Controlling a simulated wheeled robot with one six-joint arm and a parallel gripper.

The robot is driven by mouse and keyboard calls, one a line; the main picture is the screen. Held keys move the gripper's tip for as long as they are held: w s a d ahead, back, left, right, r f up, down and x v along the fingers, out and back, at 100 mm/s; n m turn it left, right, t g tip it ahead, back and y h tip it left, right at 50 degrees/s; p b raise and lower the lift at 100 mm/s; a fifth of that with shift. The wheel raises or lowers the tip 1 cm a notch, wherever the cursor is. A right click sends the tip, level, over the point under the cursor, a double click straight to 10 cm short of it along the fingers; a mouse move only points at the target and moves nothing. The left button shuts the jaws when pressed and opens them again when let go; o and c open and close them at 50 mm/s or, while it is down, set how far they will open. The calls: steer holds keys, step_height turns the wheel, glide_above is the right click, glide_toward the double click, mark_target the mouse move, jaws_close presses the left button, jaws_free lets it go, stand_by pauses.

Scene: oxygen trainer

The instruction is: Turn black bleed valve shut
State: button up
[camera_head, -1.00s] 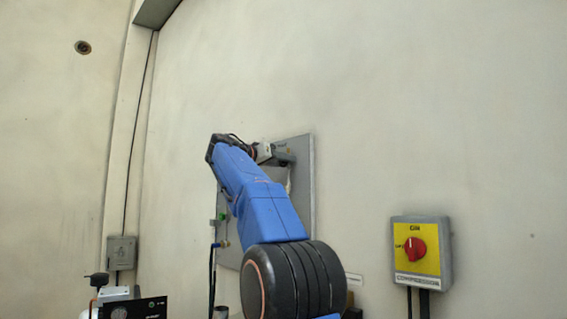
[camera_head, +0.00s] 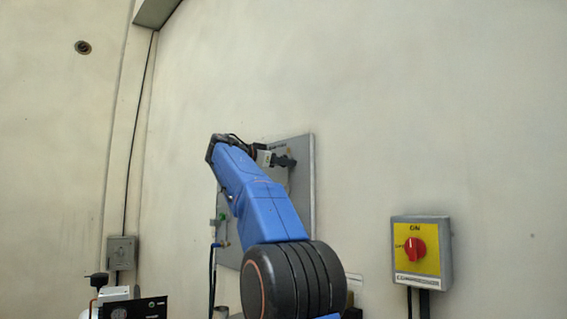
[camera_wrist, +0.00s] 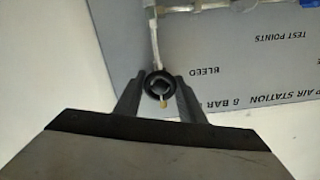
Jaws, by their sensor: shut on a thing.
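The black bleed valve (camera_wrist: 159,84) is a small round black knob with a brass-coloured piece at its lower edge. It sits on a grey panel (camera_wrist: 240,70) close to the printed word BLEED in the wrist view. My gripper (camera_wrist: 160,88) has one dark finger on each side of the knob and is shut on it. In the head view my gripper (camera_head: 284,160) is at the upper part of the wall panel (camera_head: 302,190). My blue arm hides much of the panel there, and the knob cannot be made out.
A pale pipe (camera_wrist: 155,40) runs up from the knob. A yellow and grey switch box (camera_head: 422,262) with a red knob hangs on the wall at the right. A green fitting (camera_head: 222,217) shows at the panel's left side. The wall above the panel is bare.

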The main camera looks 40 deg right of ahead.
steer(key=shift+f, duration=0.1)
steer(key=o, duration=1)
steer(key=shift+o, duration=0.2)
steer(key=a, duration=1.7)
steer(key=shift+a, duration=0.2)
steer(key=s+a+f+n+t+y, duration=0.2)
steer(key=s+f+n+y, duration=0.15)
steer(key=f, duration=0.55)
steer(key=s+a+f+n+t+y, duration=0.1)
steer(key=s+a+f+n+y, duration=0.1)
steer(key=f+n, duration=0.5)
steer(key=s+a+f+n+t+y, duration=0.2)
steer(key=f+y, duration=0.1)
steer(key=f, duration=0.8)
steer(key=s+a+f+n+y, duration=0.3)
steer(key=s+a+f, duration=0.3)
steer(key=f, duration=0.7)
steer(key=s+a+f+n+y, duration=0.2)
steer(key=s+a+f, duration=0.4)
steer(key=s+f, duration=0.3)
steer(key=s+a+f+n+y, duration=0.3)
steer(key=s+a+f, duration=0.3)
steer(key=f, duration=1.1)
steer(key=shift+s+n+y, duration=0.35)
steer(key=shift+s+y, duration=0.3)
steer(key=shift+y, duration=0.1)
